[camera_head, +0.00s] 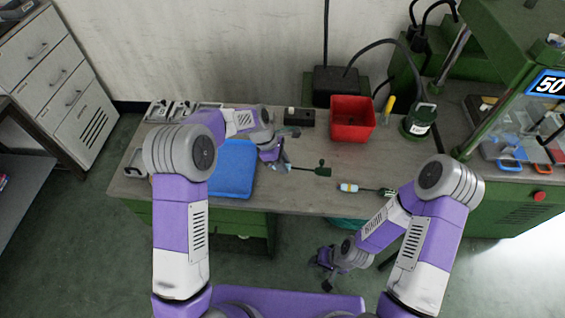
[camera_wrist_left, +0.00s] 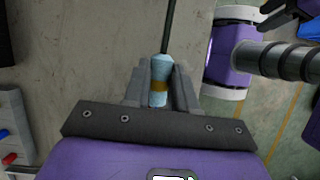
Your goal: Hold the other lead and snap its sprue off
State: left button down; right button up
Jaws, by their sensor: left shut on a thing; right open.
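My left gripper (camera_head: 279,160) is over the table, right of the blue mat. In the left wrist view my left gripper (camera_wrist_left: 160,82) is shut on a light blue lead end with a yellow band (camera_wrist_left: 159,72). Its dark cable (camera_wrist_left: 168,28) runs away from the jaws. In the head view this cable ends at a small dark green piece (camera_head: 322,169). Another lead (camera_head: 348,187), pale with a yellow band, lies near the table's front edge, its dark end (camera_head: 387,192) to the right. My right gripper (camera_head: 325,270) is open and empty, in front of the table and below its top.
The table (camera_head: 290,200) bears a blue mat (camera_head: 234,168), a red bin (camera_head: 352,118), a dark green round pot (camera_head: 420,121) and a small black box (camera_head: 300,116). A green machine (camera_head: 500,205) stands at the right. The table's front middle is mostly clear.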

aim_at(286, 184)
pick_arm(q)
jog(key=shift+f+b, duration=2.45)
jog(key=shift+f, duration=2.55)
jog(key=c, duration=0.8)
grip_release()
